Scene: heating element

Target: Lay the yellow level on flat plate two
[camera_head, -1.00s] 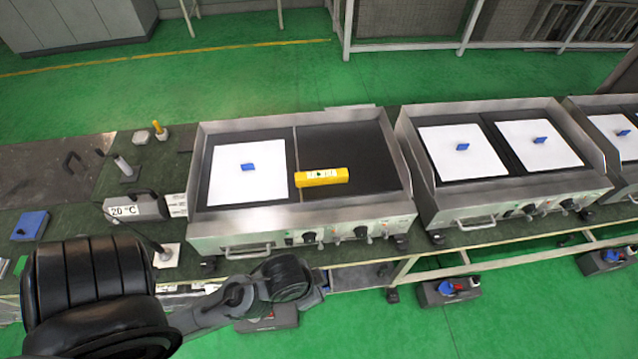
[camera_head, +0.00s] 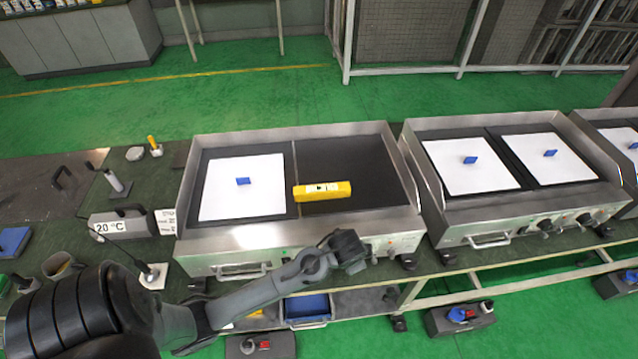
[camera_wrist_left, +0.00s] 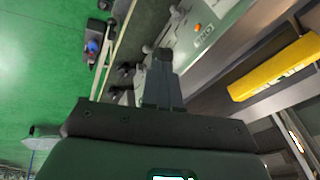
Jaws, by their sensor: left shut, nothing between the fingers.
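The yellow level (camera_head: 322,191) lies on the near left part of the bare dark plate on the right half of the nearest griddle (camera_head: 352,160), by the seam between its two plates. The left half carries a white square sheet (camera_head: 240,200) with a blue handle (camera_head: 243,181). I cannot tell from any label which plate is number two. My left gripper (camera_head: 350,250) is shut and empty, in front of the griddle's front panel, below and apart from the level. The left wrist view also shows the level (camera_wrist_left: 275,70) at the right. My right gripper is not in view.
A second griddle (camera_head: 450,226) with two white sheets stands to the right. A grey weight block marked 20 °C (camera_head: 120,226), a small handled tool (camera_head: 116,183) and other items stand on the bench at the left. A blue tray (camera_head: 307,308) sits on the lower shelf.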

